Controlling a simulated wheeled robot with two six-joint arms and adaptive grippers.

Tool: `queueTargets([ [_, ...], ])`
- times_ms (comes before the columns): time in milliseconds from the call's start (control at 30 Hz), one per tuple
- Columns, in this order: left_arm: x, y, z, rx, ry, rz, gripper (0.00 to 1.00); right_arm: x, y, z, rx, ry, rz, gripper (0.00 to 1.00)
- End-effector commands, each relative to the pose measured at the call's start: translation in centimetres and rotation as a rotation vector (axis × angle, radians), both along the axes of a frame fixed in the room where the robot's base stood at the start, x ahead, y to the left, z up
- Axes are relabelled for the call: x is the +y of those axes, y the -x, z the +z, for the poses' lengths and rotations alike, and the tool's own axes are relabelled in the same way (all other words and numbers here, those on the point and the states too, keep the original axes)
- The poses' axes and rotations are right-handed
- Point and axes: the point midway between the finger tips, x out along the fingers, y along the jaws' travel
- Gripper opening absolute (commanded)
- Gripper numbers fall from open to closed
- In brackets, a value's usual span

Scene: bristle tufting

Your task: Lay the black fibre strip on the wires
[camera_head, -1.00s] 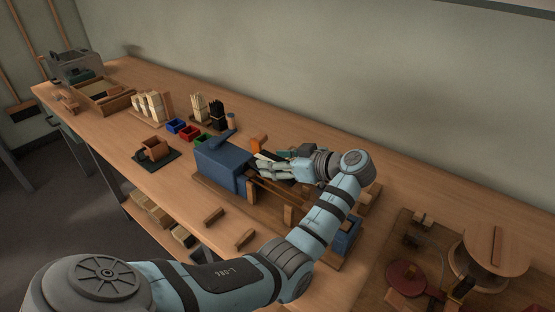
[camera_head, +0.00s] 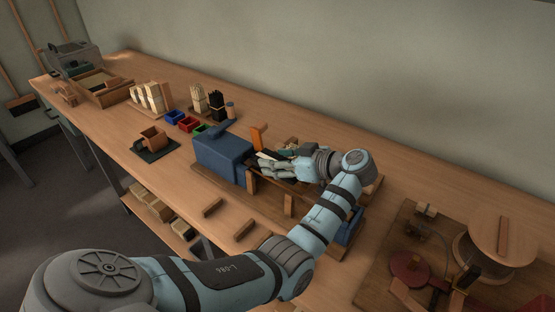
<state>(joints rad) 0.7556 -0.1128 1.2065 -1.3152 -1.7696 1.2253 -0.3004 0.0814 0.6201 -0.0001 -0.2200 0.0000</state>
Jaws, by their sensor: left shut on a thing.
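My left gripper (camera_head: 273,165) reaches in from the right over the wooden fixture beside the blue block (camera_head: 221,157). The wires (camera_head: 266,184) run low from the blue block toward the right, under and in front of the gripper. I cannot tell whether the strip touches them. More black fibre (camera_head: 217,106) stands in a holder behind the block. My right gripper is not in view.
An orange upright piece (camera_head: 257,138) stands just behind the gripper. Red (camera_head: 187,124), blue and green bins and pale fibre bundles (camera_head: 151,97) stand to the left. A round wooden winder (camera_head: 497,242) is at the right.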

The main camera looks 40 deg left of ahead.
Motion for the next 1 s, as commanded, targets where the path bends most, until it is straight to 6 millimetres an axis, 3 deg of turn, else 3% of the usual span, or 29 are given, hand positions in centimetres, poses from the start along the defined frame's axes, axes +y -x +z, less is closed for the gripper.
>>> queueTargets([
  [267,0.0,0.0,-0.2,0.0,0.0,0.0,0.25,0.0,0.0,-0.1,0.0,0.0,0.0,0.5],
  [600,0.0,0.0,-2.4,0.0,0.0,0.0,0.25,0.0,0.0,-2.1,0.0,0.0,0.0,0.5],
  [1000,0.0,0.0,-2.2,0.0,0.0,0.0,0.25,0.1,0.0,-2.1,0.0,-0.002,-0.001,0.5],
])
